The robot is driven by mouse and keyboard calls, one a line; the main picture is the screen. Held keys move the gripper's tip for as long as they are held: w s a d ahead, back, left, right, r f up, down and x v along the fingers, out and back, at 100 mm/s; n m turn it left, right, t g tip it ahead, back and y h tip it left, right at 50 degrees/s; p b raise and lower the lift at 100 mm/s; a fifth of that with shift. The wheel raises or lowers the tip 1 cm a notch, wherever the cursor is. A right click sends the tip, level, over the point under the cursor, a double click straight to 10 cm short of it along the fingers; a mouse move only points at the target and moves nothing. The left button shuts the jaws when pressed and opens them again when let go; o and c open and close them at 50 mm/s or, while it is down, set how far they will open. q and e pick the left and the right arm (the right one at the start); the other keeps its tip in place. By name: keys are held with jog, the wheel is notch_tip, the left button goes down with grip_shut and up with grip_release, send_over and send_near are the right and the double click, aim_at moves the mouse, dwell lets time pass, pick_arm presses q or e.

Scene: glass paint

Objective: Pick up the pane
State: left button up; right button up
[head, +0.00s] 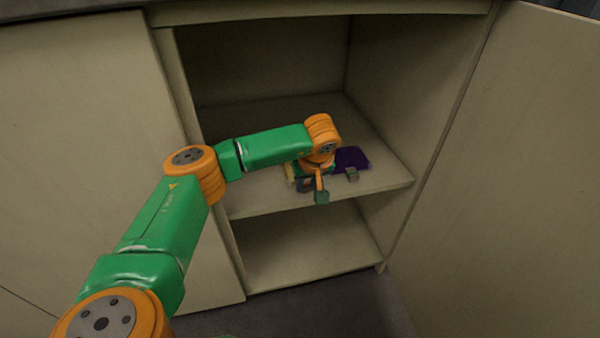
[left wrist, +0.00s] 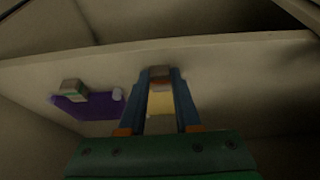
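A dark purple flat pane (head: 351,158) lies on the cabinet's middle shelf, just right of my left gripper in the head view. It also shows in the left wrist view (left wrist: 90,107), left of the fingers. My left gripper (head: 314,188) is over the shelf near its front edge. In the left wrist view its blue fingers (left wrist: 160,75) stand apart. A small greyish block (left wrist: 158,73) shows between the fingertips, and a yellowish surface (left wrist: 160,103) shows between the fingers. I cannot tell whether the fingers touch the block. My right gripper is not in view.
A small block (head: 351,174) sits by the purple pane's near edge. A small whitish piece (left wrist: 118,94) is at its other side. The shelf (head: 250,198) is bounded by cabinet walls, and an open door (head: 500,180) stands at the right. The lower compartment (head: 300,245) looks empty.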

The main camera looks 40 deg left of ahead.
pick_arm(q)
grip_shut()
jog(key=shift+r, duration=0.4)
notch_tip(320, 180, up, 3)
jog(key=shift+w+d+r+p, duration=0.15)
jog(key=shift+r+p, duration=0.05)
jog(key=shift+p, duration=0.8)
jog(key=w+d+r+p, duration=0.1)
jog(key=d+r+p, duration=0.6)
jog(key=d+r, duration=0.4)
jog(key=d, duration=0.2)
jog(key=shift+w+d+r, duration=0.3)
jog(key=shift+w+r, duration=0.05)
jog(key=shift+r, duration=0.05)
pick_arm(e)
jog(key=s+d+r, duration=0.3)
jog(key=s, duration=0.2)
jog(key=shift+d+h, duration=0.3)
